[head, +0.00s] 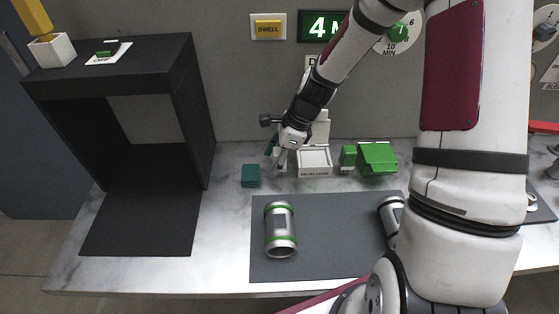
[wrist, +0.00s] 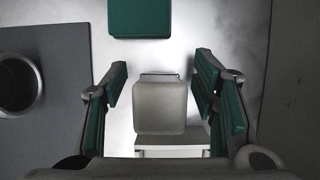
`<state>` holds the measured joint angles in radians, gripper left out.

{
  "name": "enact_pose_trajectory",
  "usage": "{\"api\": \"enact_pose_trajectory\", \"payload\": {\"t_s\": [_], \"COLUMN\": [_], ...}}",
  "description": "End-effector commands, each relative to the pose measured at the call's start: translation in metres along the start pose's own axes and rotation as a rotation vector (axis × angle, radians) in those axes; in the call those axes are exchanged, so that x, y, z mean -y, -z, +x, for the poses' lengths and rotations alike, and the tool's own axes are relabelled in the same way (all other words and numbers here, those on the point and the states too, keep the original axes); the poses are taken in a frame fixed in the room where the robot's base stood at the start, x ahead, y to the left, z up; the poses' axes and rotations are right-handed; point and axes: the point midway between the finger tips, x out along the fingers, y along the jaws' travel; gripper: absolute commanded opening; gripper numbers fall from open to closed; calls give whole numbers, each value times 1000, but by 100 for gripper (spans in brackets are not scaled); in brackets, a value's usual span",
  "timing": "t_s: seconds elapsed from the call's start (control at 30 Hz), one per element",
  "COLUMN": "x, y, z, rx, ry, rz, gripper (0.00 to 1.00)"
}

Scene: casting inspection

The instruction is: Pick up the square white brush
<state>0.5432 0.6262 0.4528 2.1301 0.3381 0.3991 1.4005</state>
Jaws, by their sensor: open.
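A pale, square-shaped piece with rounded corners, which fits the square white brush (wrist: 160,106), lies between my fingers in the wrist view. My gripper (wrist: 162,74) is open, with one teal-padded finger on each side of it and a visible gap on both sides. In the head view my gripper (head: 281,157) points down just left of the white developer tray (head: 314,170). There the brush is hard to make out behind the fingers.
A teal block (head: 250,176) lies left of my gripper. A green box (head: 378,158) stands right of the tray. A grey mat (head: 325,215) in front bears a metal cylinder (head: 280,230) with green bands. A black booth (head: 195,110) stands at the left.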

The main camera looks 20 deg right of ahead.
Motion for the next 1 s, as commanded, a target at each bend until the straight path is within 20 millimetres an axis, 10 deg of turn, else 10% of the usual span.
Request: {"api": "enact_pose_trajectory", "payload": {"t_s": [0.23, 0.5, 1.0], "x": [0, 0, 1], "y": [0, 0, -4], "z": [2, 2, -8], "rx": [0, 0, -1], "ry": [0, 0, 2], "rz": [0, 0, -2], "gripper": [53, 2, 1]}}
